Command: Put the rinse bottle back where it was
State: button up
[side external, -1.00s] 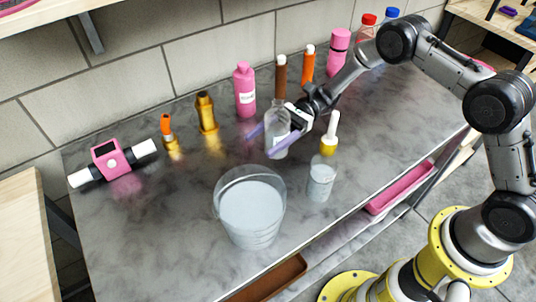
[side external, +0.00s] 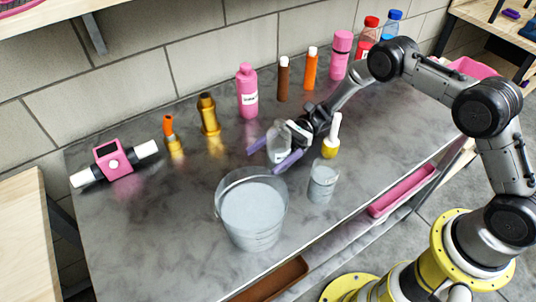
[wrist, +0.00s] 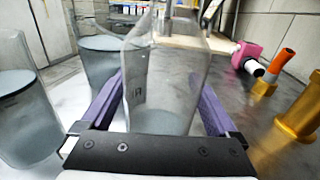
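A clear bottle (side external: 278,143) stands on the grey worktop behind the bucket; I cannot fully read its label, so I cannot confirm that it is the rinse bottle. My gripper (side external: 270,160) is low, with its purple fingers spread on both sides of it. In the wrist view the bottle (wrist: 165,85) is between the fingers (wrist: 160,105), with narrow gaps beside it. A pink bottle with a white label (side external: 247,92) stands upright near the wall. A clear bucket of liquid (side external: 252,212) is in front, with a small clear jar (side external: 322,182) to its right.
A white and yellow spout-like piece (side external: 332,140) is behind the jar. Brown (side external: 283,80) and orange (side external: 309,70) tubes stand along the wall. Brass fittings (side external: 209,115) and a pink meter (side external: 113,160) are left. The front left worktop is clear.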

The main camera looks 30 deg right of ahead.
jog(key=shift+r, duration=0.2)
jog(key=d, duration=0.4)
jog(key=w+d, duration=0.1)
jog(key=d, duration=0.3)
jog(key=w+d, duration=0.1)
jog(key=d, duration=0.3)
jog(key=shift+w, duration=0.15)
jog(key=shift+a, duration=0.15)
